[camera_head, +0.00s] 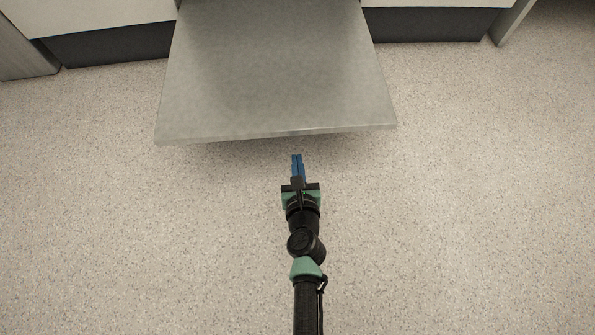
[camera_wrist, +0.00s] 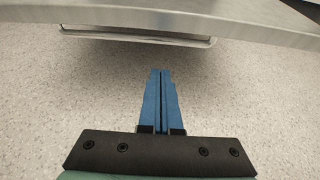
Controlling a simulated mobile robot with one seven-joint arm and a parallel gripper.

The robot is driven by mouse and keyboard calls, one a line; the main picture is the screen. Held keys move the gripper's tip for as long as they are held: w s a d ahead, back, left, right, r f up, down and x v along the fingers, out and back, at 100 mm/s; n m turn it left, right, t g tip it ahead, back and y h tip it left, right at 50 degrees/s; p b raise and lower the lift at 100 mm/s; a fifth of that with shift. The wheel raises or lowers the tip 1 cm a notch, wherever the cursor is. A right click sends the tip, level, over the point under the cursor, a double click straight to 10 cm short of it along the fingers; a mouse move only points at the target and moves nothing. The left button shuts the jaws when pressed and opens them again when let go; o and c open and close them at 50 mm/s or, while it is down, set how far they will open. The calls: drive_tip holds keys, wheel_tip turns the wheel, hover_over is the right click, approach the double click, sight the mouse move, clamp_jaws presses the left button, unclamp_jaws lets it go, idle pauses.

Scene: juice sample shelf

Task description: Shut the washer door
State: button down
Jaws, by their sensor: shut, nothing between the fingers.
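The washer door (camera_head: 275,75) is a flat grey metal panel, folded open and extending out from the front of the cabinets. Its front edge crosses the top of the wrist view (camera_wrist: 200,20). My gripper (camera_head: 297,157) is in front of the door's front edge in the picture, near the middle of that edge, with floor showing between them. Its blue fingers (camera_wrist: 162,75) are together and hold nothing. The inside of the washer is out of view.
Speckled pale floor (camera_head: 480,200) is clear on both sides of the door and around my arm. White cabinet fronts with dark kick plates (camera_head: 425,27) stand left and right of the door. A metal rail (camera_wrist: 135,36) shows below the door's edge in the wrist view.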

drive_tip(key=shift+w+r+p, duration=0.4)
drive_tip(key=shift+w, duration=0.35)
drive_tip(key=shift+w+r+p, duration=0.4)
drive_tip(key=shift+w, duration=0.3)
drive_tip(key=shift+w+r+p, duration=0.4)
drive_tip(key=shift+w, duration=0.35)
drive_tip(key=shift+r, duration=0.1)
